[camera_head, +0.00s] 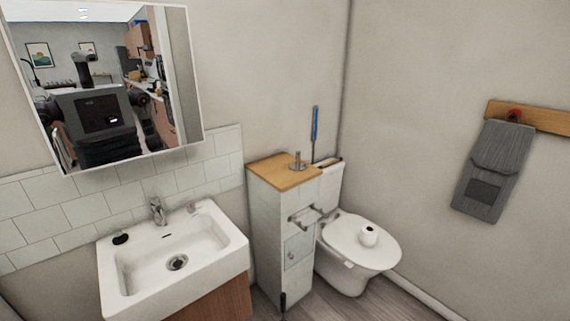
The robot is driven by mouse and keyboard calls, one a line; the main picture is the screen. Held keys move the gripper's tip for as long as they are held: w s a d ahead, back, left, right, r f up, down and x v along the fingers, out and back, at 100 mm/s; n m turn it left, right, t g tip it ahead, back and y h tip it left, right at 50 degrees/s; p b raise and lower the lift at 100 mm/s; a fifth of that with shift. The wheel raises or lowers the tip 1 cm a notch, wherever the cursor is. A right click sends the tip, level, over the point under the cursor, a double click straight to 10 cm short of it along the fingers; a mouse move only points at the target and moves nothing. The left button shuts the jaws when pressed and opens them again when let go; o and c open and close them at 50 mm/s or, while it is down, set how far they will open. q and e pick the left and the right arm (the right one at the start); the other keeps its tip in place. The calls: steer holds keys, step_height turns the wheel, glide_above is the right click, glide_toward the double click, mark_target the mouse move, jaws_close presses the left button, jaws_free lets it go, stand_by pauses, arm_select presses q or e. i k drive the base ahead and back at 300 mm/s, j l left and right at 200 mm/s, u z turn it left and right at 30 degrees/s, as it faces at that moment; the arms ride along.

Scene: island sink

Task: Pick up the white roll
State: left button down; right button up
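The white roll (369,236) rests on the closed white lid of the toilet (345,239), right of the middle of the head view. It is small, with a dark hole in its top, and seems to stand on end. Neither of my grippers shows directly in the head view. My body appears only as a reflection in the mirror, where I cannot make out the state of the grippers.
A narrow white cabinet (268,225) with a wooden top stands between the toilet and the white sink (205,245). A metal holder (305,215) juts from its side. The mirror (105,80) hangs above the sink. A grey towel (493,170) hangs on the right wall.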

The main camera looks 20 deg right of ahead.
mark_target(369, 233)
steer(key=z, duration=1.6)
